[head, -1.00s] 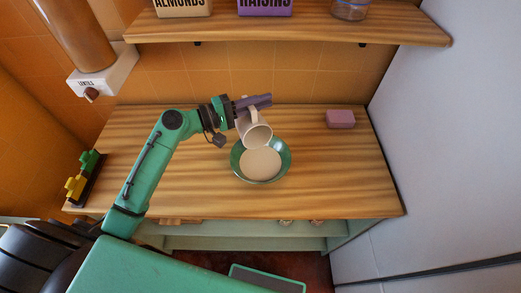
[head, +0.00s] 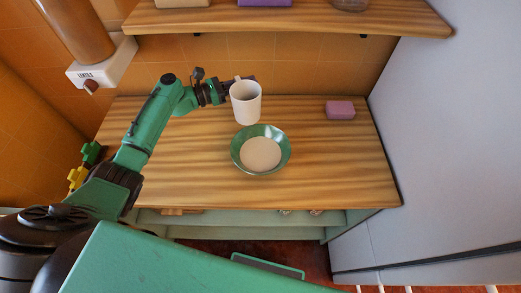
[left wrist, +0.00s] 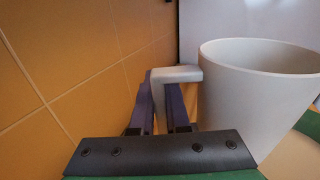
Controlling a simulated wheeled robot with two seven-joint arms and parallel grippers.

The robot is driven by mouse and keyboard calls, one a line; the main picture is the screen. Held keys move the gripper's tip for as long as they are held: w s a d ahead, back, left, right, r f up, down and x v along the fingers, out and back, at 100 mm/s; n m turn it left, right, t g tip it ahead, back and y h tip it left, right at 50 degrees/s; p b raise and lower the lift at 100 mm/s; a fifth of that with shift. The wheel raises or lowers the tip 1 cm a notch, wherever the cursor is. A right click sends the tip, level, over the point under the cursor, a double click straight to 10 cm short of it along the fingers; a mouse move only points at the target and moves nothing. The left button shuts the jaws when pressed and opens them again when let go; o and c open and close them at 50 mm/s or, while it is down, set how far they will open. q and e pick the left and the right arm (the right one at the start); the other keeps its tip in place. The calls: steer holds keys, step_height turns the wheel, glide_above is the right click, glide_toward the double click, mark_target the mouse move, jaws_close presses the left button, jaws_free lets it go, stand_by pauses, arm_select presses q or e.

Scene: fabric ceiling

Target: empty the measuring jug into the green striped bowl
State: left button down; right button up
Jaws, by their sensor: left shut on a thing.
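The white measuring jug (head: 246,103) is upright above the back of the counter, just behind and above the bowl. My left gripper (head: 228,88) is shut on its handle; the left wrist view shows the jug (left wrist: 250,95) to the right of the fingers (left wrist: 165,103), with the handle between them. The jug's inside is mostly hidden in both views. The green striped bowl (head: 282,150) stands on the counter and holds a pale beige content (head: 260,153). Its rim also shows at the right of the left wrist view. My right gripper is not in view.
The wooden counter (head: 190,165) is clear around the bowl. A pink block (head: 340,110) lies at its back right. A shelf (head: 300,20) hangs above the back. A lentils dispenser (head: 103,66) is on the wall at left, with green and yellow pieces below.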

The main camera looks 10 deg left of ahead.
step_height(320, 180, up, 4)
steer(key=p, duration=0.4)
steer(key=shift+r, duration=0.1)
stand_by(0.5)
